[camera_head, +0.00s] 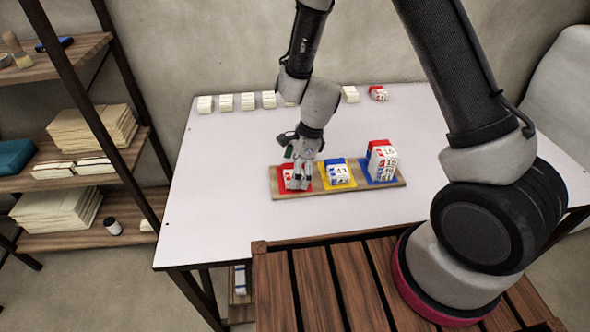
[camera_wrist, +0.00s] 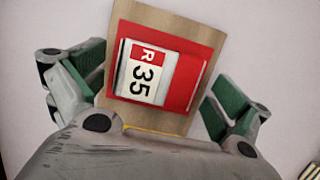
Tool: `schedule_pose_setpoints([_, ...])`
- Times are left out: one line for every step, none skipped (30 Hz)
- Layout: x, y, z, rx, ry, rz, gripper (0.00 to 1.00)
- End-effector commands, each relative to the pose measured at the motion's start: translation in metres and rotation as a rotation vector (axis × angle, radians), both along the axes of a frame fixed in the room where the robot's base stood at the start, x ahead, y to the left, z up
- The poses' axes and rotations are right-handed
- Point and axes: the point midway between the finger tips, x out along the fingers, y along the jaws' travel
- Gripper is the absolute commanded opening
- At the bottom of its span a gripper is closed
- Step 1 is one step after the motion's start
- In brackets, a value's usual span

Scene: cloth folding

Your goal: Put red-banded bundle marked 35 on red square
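The red-banded bundle marked 35 (camera_wrist: 139,74) lies flat on the red square (camera_wrist: 208,48) of the wooden board, seen in the wrist view. Red shows around it, more on the right side. My gripper (camera_wrist: 155,90) is open, with its green-padded fingers spread on either side of the bundle and apart from it. In the head view my gripper (camera_head: 299,180) is low over the red square (camera_head: 283,175) at the board's left end, and it hides most of the bundle there.
The board (camera_head: 340,190) also has a yellow square with a bundle marked 43 (camera_head: 340,172) and a blue square with a taller stack (camera_head: 381,160). Several bundles (camera_head: 226,103) stand along the table's back edge, with a red-marked one (camera_head: 379,93) at right. The table's left side (camera_head: 215,190) is clear.

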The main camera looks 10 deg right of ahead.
Motion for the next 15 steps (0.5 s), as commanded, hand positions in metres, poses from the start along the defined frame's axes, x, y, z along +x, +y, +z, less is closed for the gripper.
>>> schedule_pose_setpoints([0.0, 0.0, 0.0, 0.0, 0.0, 0.0, 1.0])
schedule_pose_setpoints([0.0, 0.0, 0.0, 0.0, 0.0, 0.0, 1.0])
schedule_pose_setpoints([0.0, 0.0, 0.0, 0.0, 0.0, 0.0, 1.0])
schedule_pose_setpoints([0.0, 0.0, 0.0, 0.0, 0.0, 0.0, 1.0])
schedule_pose_setpoints([0.0, 0.0, 0.0, 0.0, 0.0, 0.0, 1.0])
schedule_pose_setpoints([0.0, 0.0, 0.0, 0.0, 0.0, 0.0, 1.0])
schedule_pose_setpoints([0.0, 0.0, 0.001, 0.0, 0.0, 0.0, 1.0])
schedule_pose_setpoints([0.0, 0.0, 0.002, 0.0, -0.001, 0.0, 1.0])
schedule_pose_setpoints([0.0, 0.0, 0.005, 0.001, -0.001, 0.0, 1.0])
schedule_pose_setpoints([0.0, -0.001, 0.008, 0.001, -0.002, -0.001, 1.0])
schedule_pose_setpoints([0.0, -0.002, 0.012, 0.001, -0.002, 0.0, 1.0])
schedule_pose_setpoints([0.001, -0.003, 0.018, 0.002, -0.004, 0.0, 1.0])
schedule_pose_setpoints([0.001, -0.005, 0.024, 0.002, -0.004, 0.001, 1.0])
schedule_pose_setpoints([0.001, -0.006, 0.03, 0.003, -0.004, 0.001, 1.0])
schedule_pose_setpoints([0.001, -0.009, 0.039, 0.002, -0.004, 0.001, 1.0])
